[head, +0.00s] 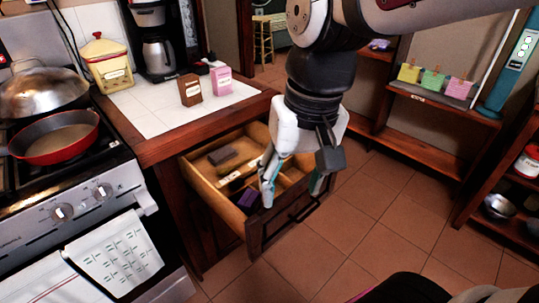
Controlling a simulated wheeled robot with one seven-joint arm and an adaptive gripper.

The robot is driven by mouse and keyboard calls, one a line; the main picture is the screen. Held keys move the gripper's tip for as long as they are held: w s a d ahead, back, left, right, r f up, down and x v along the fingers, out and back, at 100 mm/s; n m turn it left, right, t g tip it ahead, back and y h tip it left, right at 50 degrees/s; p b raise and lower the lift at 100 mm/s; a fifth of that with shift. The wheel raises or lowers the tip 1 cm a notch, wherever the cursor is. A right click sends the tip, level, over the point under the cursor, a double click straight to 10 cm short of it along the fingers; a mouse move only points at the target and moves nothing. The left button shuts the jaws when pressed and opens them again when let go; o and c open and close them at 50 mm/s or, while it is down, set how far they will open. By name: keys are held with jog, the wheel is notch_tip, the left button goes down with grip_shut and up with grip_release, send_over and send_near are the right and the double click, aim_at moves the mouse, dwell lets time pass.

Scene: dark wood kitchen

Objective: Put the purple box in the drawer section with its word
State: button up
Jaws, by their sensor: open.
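The wooden drawer (200,185) under the counter is pulled open and split into sections by dividers. White labels (237,175) show on a divider, but their words are too small to read. A dark purple box (247,197) lies in the front left section. My gripper (291,193) is over the right front part of the drawer, pointing down, with its fingers apart and nothing seen between them. The purple box is just left of its left finger, apart from the space between the fingers. The gripper hides part of the drawer's right side.
A dark grey box (221,155) lies in the drawer's back section. A brown box (190,90) and a pink box (221,81) stand on the counter, near a coffee maker (157,45). The stove with a red pan (55,140) is left. Floor (370,220) is clear at right.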

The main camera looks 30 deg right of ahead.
jog(key=s+n, duration=0.2)
jog(key=s, duration=0.7)
jog(key=shift+s+d+n+h, duration=0.3)
jog(key=shift+s+h, duration=0.05)
jog(key=shift+h, duration=0.05)
jog(key=shift+r, duration=0.1)
notch_tip(320, 180, up, 14)
jog(key=t+p, duration=0.3)
jog(key=p, duration=0.9)
jog(key=shift+d, duration=0.15)
